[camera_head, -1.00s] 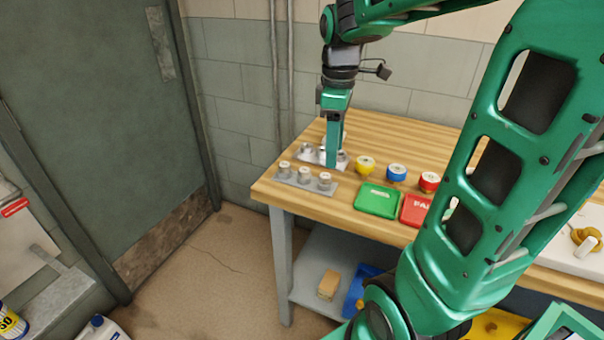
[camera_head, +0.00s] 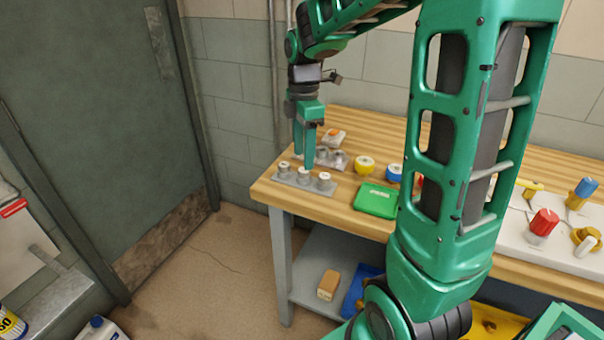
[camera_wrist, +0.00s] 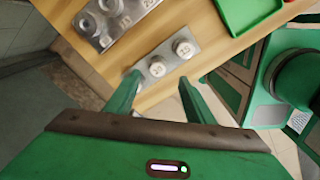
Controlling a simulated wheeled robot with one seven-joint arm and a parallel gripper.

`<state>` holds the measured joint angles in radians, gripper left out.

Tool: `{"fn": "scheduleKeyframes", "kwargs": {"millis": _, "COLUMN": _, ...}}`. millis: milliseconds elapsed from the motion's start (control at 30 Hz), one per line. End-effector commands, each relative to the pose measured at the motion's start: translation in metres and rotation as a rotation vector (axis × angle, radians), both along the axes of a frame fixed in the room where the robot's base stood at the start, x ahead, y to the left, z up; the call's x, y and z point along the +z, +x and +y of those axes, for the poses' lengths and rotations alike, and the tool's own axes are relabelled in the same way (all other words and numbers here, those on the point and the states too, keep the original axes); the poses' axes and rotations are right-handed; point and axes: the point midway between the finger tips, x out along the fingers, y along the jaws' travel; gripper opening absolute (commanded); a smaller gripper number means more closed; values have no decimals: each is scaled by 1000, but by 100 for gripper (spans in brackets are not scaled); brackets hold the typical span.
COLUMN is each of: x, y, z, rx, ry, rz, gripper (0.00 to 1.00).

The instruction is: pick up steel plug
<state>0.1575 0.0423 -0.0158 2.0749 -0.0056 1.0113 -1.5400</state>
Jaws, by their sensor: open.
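Several small steel plugs with pale tops stand in the front metal block (camera_head: 291,182) near the left end of the workbench. The middle plug (camera_head: 304,174) and the right plug (camera_head: 324,180) show clearly; the left plug (camera_head: 284,168) is by the bench's left edge. My gripper (camera_head: 304,158) points down just above and behind this block, with nothing held. In the wrist view my gripper (camera_wrist: 160,79) is open, and two plugs, one (camera_wrist: 157,68) nearer and one (camera_wrist: 183,48) farther, show between and beyond its fingers. Whether a finger touches anything cannot be told.
A second metal block (camera_wrist: 92,32) with ring-like fittings stands behind. To the right are a yellow-ringed knob (camera_head: 364,165), a blue one (camera_head: 394,173) and a green tray (camera_head: 376,200). My arm hides part of the bench (camera_head: 350,123). The door (camera_head: 95,120) is left.

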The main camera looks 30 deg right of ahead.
Motion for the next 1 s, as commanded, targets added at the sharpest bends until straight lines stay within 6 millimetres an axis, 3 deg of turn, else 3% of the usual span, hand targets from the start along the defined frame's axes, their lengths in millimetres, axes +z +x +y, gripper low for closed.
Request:
{"fn": "scheduleKeyframes", "kwargs": {"millis": 300, "x": -42, "y": 4, "z": -3, "rx": 0, "ry": 1, "rz": 3, "gripper": 49}}
{"fn": "scheduleKeyframes", "kwargs": {"millis": 633, "x": -47, "y": 5, "z": -4, "rx": 0, "ry": 0, "rz": 1, "gripper": 49}}
{"fn": "scheduleKeyframes", "kwargs": {"millis": 833, "x": -47, "y": 5, "z": -3, "rx": 0, "ry": 0, "rz": 1, "gripper": 2}}
{"fn": "scheduleKeyframes", "kwargs": {"millis": 1000, "x": -46, "y": 5, "z": -3, "rx": 0, "ry": 0, "rz": 0, "gripper": 2}}
